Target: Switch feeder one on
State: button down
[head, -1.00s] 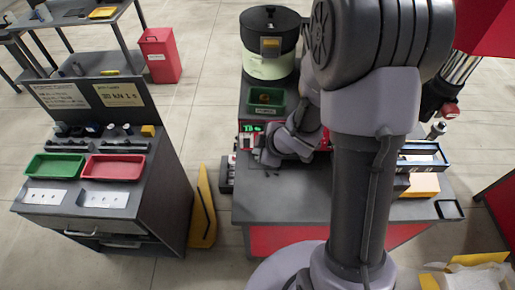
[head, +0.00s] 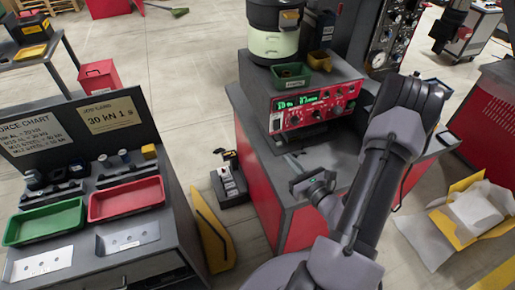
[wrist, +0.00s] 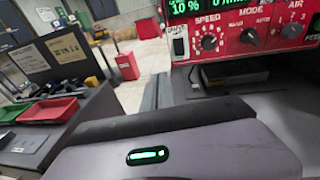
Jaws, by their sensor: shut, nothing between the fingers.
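The feeder is a black-lidded bowl with a pale green band (head: 273,45) on a grey housing, with a red control panel (head: 345,103) on its front. The panel's green display (head: 297,103) is lit; the wrist view shows 10 % on the display (wrist: 182,6). Below it are knobs marked SPEED (wrist: 208,42), MODE (wrist: 250,36) and AIR (wrist: 291,31). No switch marked for feeder one is readable.
A black unit with several small controls (head: 231,184) stands on the floor left of the red bench. A yellow stand (head: 212,235) is beside it. The left bench holds a green tray (head: 45,222) and a red tray (head: 126,198). An open carton (head: 470,215) lies at right.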

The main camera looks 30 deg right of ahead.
aim_at(277, 129)
jog(key=d+h, duration=0.1)
jog(key=s+d+m+h, duration=0.1)
jog(key=d, duration=0.1)
jog(key=shift+f+m, duration=0.15)
jog(key=shift+m, duration=0.15)
jog(key=shift+d, duration=0.1)
jog(key=b+x, duration=0.1)
jog(key=x, duration=1.3)
